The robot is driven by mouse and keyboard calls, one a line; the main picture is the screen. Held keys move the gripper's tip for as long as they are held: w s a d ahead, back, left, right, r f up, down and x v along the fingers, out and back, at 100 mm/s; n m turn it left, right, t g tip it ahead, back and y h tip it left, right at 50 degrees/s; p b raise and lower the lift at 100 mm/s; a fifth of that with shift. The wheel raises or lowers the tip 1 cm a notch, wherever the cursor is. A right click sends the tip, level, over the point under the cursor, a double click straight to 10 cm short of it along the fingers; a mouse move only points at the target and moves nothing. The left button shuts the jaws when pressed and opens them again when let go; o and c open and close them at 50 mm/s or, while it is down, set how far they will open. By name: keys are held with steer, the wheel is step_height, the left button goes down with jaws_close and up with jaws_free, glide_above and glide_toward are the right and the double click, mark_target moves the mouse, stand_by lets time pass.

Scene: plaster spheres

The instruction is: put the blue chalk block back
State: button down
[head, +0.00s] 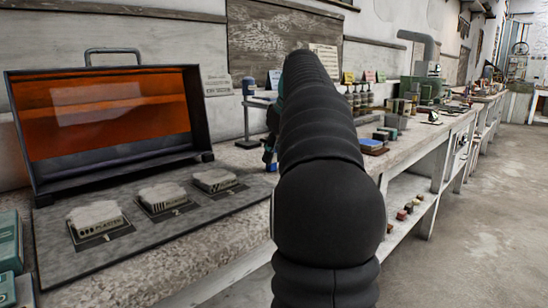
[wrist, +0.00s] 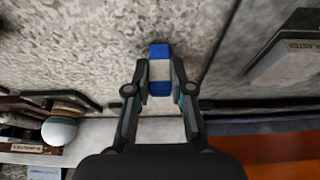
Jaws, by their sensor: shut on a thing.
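The blue chalk block (wrist: 159,51) has a pale band around its middle and sits between the fingertips of my gripper (wrist: 160,72) in the wrist view. My gripper is shut on it, with one finger on each side. In the head view a small blue part of the block (head: 272,167) shows low beside my arm, close over the speckled bench top. My black arm hides most of my gripper there. I cannot tell whether the block touches the bench. The place it belongs in is not clear from these views.
A grey board (head: 150,225) with several labelled plaster pieces lies at the left, before an open case (head: 105,125) with an orange panel. Jars and small blocks (head: 386,134) stand farther along the bench. A lower shelf (head: 405,200) holds several small blocks.

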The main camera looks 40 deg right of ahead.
steer(key=shift+f, duration=0.15)
steer(key=c, duration=1)
jaws_free()
steer(key=shift+s+r, duration=0.15)
steer(key=shift+r, duration=0.45)
steer(key=p+v, duration=0.3)
steer(key=v, duration=0.8)
steer(key=shift+s, duration=0.1)
